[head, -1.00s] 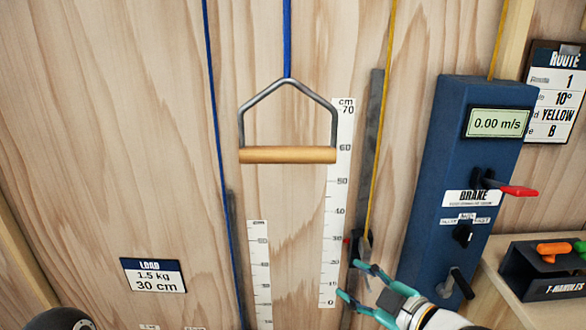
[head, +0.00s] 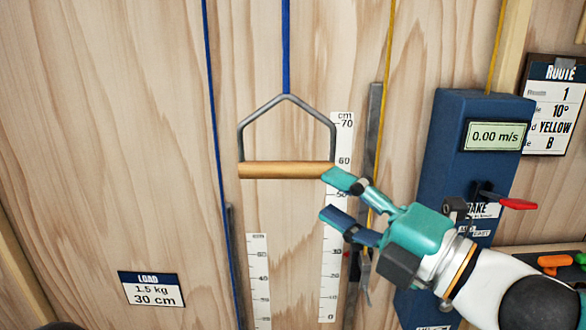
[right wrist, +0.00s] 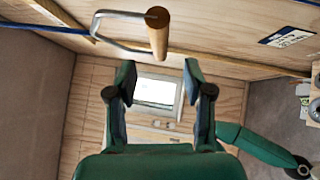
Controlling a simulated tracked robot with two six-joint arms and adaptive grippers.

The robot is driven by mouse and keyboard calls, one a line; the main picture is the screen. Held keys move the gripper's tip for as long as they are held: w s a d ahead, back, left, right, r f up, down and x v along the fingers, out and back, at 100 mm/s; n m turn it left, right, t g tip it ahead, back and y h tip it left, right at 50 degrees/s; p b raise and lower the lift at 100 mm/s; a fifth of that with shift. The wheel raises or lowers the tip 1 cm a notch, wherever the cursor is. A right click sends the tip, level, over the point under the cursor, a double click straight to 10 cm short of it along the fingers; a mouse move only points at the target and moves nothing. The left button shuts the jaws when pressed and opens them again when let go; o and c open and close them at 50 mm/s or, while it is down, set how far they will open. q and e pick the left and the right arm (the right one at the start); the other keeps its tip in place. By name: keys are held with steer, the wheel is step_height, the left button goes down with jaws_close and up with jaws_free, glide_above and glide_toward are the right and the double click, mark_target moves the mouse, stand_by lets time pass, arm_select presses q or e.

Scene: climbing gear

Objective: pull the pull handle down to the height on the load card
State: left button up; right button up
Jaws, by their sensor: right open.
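The pull handle (head: 284,170) is a wooden bar in a grey metal frame, hanging from a blue rope in the head view. Its bar is level, a little below the 60 mark of the right-hand scale (head: 333,250). My right gripper (head: 328,193) is open and empty, just below the bar's right end. In the right wrist view the bar (right wrist: 158,32) shows beyond the open fingers (right wrist: 160,78). The load card (head: 152,289) at lower left reads 1.5 kg and 30 cm.
A shorter scale (head: 258,280) stands on the wall left of the long one. A yellow rope (head: 383,120) and a blue brake box (head: 440,150) with a red lever are on the right. A route board (head: 552,108) hangs beyond.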

mark_target(298, 177)
steer(key=p+x, duration=0.1)
steer(key=x, duration=0.8)
steer(key=shift+w, duration=0.1)
jaws_close()
steer(key=shift+f, duration=0.1)
